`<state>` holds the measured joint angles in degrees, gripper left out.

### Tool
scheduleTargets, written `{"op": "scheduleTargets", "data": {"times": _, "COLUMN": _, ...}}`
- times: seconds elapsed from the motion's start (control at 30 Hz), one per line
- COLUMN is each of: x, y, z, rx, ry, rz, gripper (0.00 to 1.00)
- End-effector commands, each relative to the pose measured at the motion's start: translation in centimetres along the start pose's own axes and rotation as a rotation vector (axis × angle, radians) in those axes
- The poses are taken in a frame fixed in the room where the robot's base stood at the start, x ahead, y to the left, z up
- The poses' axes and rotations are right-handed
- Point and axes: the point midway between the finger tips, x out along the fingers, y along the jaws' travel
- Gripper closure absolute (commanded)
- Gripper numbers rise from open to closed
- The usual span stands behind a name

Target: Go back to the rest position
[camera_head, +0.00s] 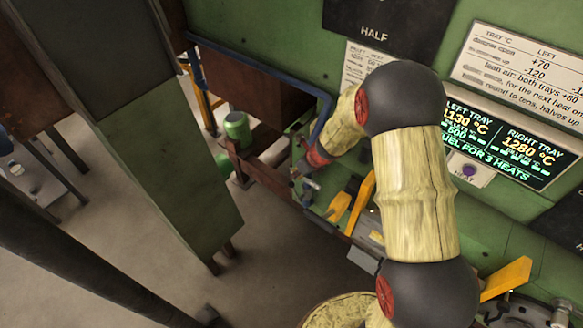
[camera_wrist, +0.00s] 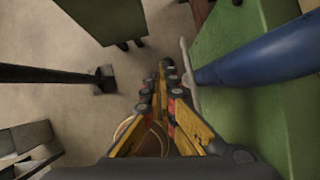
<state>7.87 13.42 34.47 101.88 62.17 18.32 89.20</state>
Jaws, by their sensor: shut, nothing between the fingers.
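My gripper (camera_wrist: 166,72) shows in the wrist view with its yellow and black fingers drawn together at the tips, and nothing is between them. In the head view my arm bends in front of the green furnace panel (camera_head: 270,50), and the small gripper (camera_head: 298,172) is at its far end, left of the panel's lower part. In the wrist view a thick blue bar (camera_wrist: 262,55) and a pale flat piece (camera_wrist: 188,72) at its end are just right of the fingertips. I cannot tell whether the fingers touch it.
A display (camera_head: 505,145) reads left tray 1130 °C and right tray 1280 °C. Yellow levers (camera_head: 352,205) stick out below the panel. A green can (camera_head: 237,127) stands on a brown ledge. A green and dark post (camera_head: 165,170) stands left. Grey floor (camera_head: 270,270) is open between.

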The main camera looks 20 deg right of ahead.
Motion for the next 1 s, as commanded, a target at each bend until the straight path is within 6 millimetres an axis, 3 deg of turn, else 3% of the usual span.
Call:
{"op": "scheduleTargets", "data": {"times": 0.27, "x": -0.6, "y": 0.1, "z": 0.2, "rx": -0.017, "ry": -0.003, "rz": 0.001, "gripper": 1.00}}
{"op": "scheduleTargets", "data": {"times": 0.37, "x": -2.6, "y": 0.7, "z": 1.4, "rx": -0.115, "ry": -0.019, "rz": 0.004, "gripper": 1.00}}
{"op": "scheduleTargets", "data": {"times": 0.53, "x": -10.2, "y": 3.9, "z": 4.2, "rx": -0.517, "ry": -0.062, "rz": 0.014, "gripper": 1.00}}
{"op": "scheduleTargets", "data": {"times": 0.67, "x": -16.8, "y": 7.1, "z": 4.8, "rx": -0.898, "ry": -0.079, "rz": 0.009, "gripper": 1.00}}
{"op": "scheduleTargets", "data": {"times": 0.83, "x": -24.7, "y": 10.8, "z": 3.3, "rx": -1.386, "ry": -0.066, "rz": -0.015, "gripper": 1.00}}
{"op": "scheduleTargets", "data": {"times": 1.0, "x": -31.5, "y": 13.7, "z": -0.3, "rx": -1.857, "ry": -0.004, "rz": -0.048, "gripper": 1.00}}
